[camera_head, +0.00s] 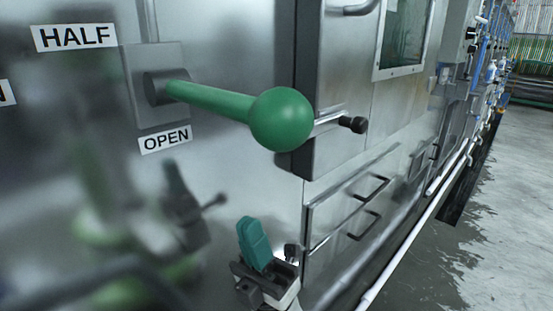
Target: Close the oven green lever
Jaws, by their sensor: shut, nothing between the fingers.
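The oven's green lever (212,99) has a round green ball knob (282,119) at its end. It comes out of a dark hub on a square metal plate (149,112) and reaches to the right. A "HALF" label (75,37) is at the plate's upper left, and an "OPEN" label (165,139) is just below it. My gripper (254,243), with teal fingers, is low in the view, below the ball knob and apart from it. Its fingers are shut and empty, pointing up. The oven's steel front shows blurred reflections of the lever and gripper.
A steel door with a black-knobbed handle (353,124) stands just right of the ball. Lower panels have dark handles (368,188). A white pipe (412,240) runs along the base. Grey floor (500,220) is open at the right. Another label is cut off at the left edge.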

